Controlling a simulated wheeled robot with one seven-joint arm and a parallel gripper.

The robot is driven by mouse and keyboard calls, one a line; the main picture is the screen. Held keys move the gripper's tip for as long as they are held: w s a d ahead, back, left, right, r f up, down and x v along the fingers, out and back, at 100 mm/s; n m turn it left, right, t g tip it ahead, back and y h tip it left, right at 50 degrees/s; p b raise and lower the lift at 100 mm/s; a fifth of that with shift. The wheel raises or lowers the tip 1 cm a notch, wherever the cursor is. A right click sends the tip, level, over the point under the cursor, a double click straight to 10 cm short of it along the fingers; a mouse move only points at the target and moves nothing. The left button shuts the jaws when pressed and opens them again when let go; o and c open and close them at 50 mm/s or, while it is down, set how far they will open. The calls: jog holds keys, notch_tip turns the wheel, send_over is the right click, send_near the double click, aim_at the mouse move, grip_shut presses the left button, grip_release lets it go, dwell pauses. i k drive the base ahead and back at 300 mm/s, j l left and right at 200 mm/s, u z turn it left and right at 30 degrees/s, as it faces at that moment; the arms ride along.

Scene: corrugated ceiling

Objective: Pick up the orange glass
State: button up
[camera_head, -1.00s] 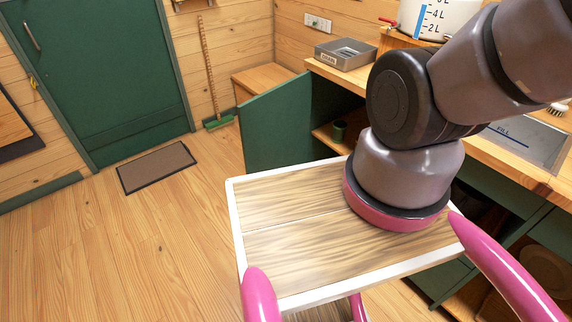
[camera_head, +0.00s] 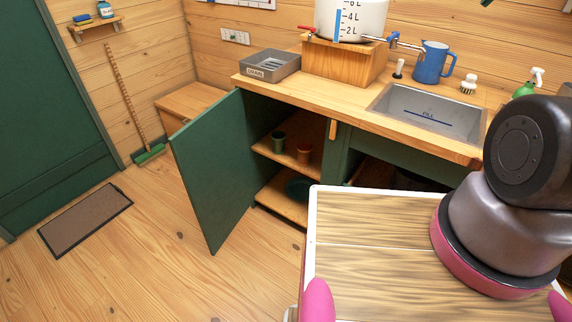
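The orange glass (camera_head: 304,153) is a small cup on the upper shelf inside the open cabinet under the counter. It stands to the right of a green cup (camera_head: 278,142). The cabinet's green door (camera_head: 212,172) is swung open to the left. My gripper is out of view; only part of my arm shows at the lower right, over my own wooden top. The glass is well apart from my arm.
The counter (camera_head: 300,92) above the cabinet holds a grey tray (camera_head: 270,66), a white pot on a wooden block (camera_head: 344,64), a sink (camera_head: 430,112) and a blue jug (camera_head: 432,62). A dark bowl (camera_head: 299,190) is on the lower shelf.

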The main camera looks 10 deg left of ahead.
aim_at(305, 149)
jog(key=j+z, duration=0.3)
jog(key=j, duration=0.25)
jog(key=j+z, duration=0.35)
jog(key=j, duration=0.25)
jog(key=k+j+z, duration=0.15)
jog(key=j+z, duration=0.15)
jog(key=j, duration=0.2)
jog(key=k+j, duration=0.1)
jog(key=j, duration=0.35)
jog(key=k+j, duration=0.1)
jog(key=j, duration=0.35)
jog(key=k+j, duration=0.15)
jog(key=j, duration=0.3)
jog(key=k+j, duration=0.1)
jog(key=j, duration=0.35)
jog(key=k+j, duration=0.1)
jog(key=j, duration=0.4)
jog(key=k+j, duration=0.1)
jog(key=j, duration=0.35)
jog(key=i+l, duration=0.1)
jog(key=l, duration=0.25)
jog(key=i+l, duration=0.1)
jog(key=l, duration=0.25)
